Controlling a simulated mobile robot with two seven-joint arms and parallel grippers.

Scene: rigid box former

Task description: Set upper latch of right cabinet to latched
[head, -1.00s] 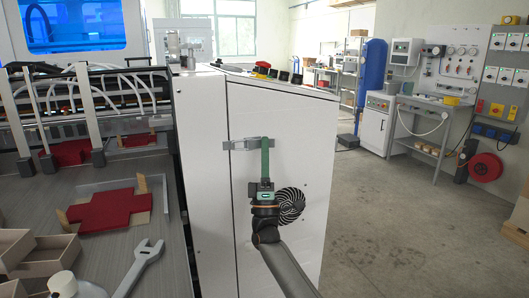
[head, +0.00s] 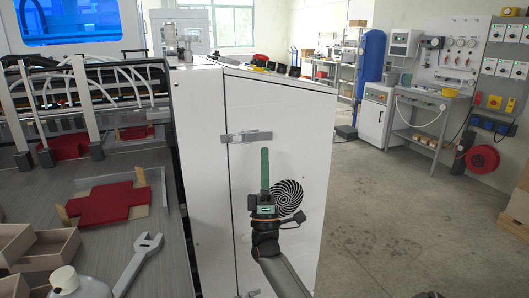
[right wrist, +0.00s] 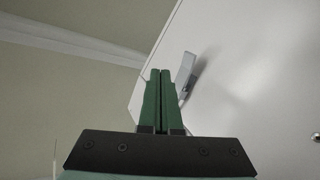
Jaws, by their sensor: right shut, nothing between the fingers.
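The right cabinet (head: 290,110) is white, with a vertical seam between its narrow left panel and its door. The upper latch (head: 246,137) is a grey metal piece lying horizontally across that seam. It looks flat against the cabinet; whether it is fully latched I cannot tell. It also shows in the right wrist view (right wrist: 186,74), just right of the fingertips. My right gripper (head: 265,151) points up in front of the door, its green fingers shut and empty. Its tips are just below the latch's right end, apart from it in the picture. My left gripper is out of view.
A black round vent (head: 289,197) sits on the door behind my gripper. Part of a lower latch (head: 250,294) shows at the bottom edge. The machine bed (head: 90,245) with red blanks and a wrench (head: 139,265) lies left.

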